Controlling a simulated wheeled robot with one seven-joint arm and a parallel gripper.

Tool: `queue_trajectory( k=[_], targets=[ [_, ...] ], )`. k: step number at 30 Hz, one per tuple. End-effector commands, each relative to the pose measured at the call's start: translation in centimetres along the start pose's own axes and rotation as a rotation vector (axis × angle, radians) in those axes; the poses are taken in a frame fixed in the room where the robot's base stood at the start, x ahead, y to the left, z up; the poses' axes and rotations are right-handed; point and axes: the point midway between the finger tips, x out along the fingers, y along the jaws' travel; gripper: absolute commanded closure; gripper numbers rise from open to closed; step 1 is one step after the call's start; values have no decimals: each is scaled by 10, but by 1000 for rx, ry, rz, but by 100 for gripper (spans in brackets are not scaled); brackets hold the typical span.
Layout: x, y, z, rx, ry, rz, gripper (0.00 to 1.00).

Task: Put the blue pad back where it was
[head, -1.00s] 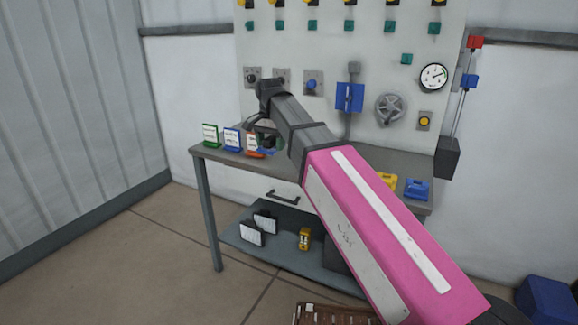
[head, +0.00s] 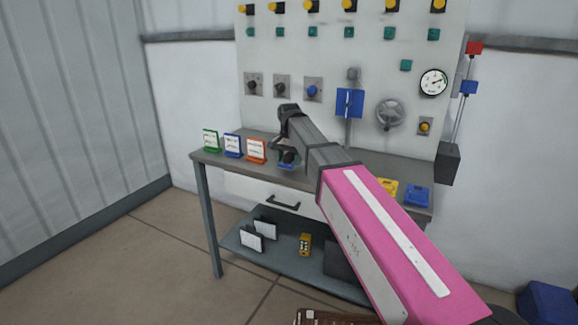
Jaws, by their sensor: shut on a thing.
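My gripper (head: 286,154) is over the workbench, just right of the orange-framed card. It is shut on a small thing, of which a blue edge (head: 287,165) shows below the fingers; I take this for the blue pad. The fingers and wrist hide most of it. I cannot tell whether it touches the bench top.
Green (head: 211,141), blue (head: 233,145) and orange (head: 256,150) framed cards stand along the bench's (head: 205,159) left. A yellow block (head: 387,186) and a blue block (head: 417,195) lie at its right. A panel (head: 310,60) with knobs, a blue plate (head: 350,103) and a handwheel (head: 390,112) rises behind.

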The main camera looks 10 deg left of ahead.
Motion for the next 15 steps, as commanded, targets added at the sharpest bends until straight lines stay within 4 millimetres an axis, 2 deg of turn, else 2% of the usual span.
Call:
queue_trajectory(
  k=[6, 12, 13, 15],
  targets=[
    [27, 0, 1, 0, -1, 1, 50],
    [28, 0, 0, 1, 1, 0, 50],
    [28, 0, 0, 1, 1, 0, 24],
    [28, 0, 0, 1, 1, 0, 5]
  ],
)
